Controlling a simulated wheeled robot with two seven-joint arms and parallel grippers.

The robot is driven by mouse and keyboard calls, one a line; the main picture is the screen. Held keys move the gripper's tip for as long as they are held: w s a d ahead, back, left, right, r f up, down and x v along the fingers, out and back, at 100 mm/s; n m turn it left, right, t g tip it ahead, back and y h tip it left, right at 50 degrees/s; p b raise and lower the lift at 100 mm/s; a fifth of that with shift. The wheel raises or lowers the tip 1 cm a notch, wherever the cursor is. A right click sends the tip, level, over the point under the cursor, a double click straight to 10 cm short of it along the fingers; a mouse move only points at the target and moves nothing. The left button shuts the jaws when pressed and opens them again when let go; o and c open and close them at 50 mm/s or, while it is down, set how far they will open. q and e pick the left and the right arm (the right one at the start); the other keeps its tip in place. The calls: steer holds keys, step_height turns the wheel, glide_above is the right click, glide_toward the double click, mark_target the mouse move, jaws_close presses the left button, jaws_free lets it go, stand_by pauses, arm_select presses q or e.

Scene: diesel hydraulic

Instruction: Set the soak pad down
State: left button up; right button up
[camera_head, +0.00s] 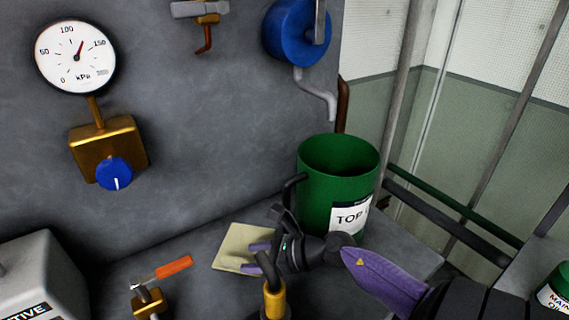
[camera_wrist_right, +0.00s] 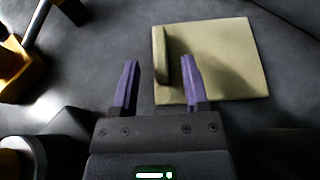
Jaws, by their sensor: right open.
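The soak pad (camera_head: 234,243) is a flat, pale yellow square lying on the grey bench top, left of the green can. In the right wrist view the pad (camera_wrist_right: 228,62) has a raised upright ridge (camera_wrist_right: 160,55) along its left side. My right gripper (camera_head: 258,256) is open, with its purple fingers at the pad's right part in the head view. In the right wrist view the gripper (camera_wrist_right: 158,80) has the ridge's near end between its fingertips, nearer the right finger. I cannot tell whether the fingers touch it. My left gripper is not in view.
A green can (camera_head: 338,175) with a white label stands behind my right gripper. A yellow-collared pipe (camera_head: 273,298) and an orange-handled valve (camera_head: 160,273) stand in front. A grey box (camera_head: 45,275) is at the left. A pressure gauge (camera_head: 76,56) hangs on the wall.

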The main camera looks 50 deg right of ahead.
steer(key=p+v, duration=0.1)
steer(key=v, duration=0.6)
steer(key=shift+s+r, duration=0.1)
steer(key=shift+s+d, duration=0.1)
steer(key=shift+s, duration=0.05)
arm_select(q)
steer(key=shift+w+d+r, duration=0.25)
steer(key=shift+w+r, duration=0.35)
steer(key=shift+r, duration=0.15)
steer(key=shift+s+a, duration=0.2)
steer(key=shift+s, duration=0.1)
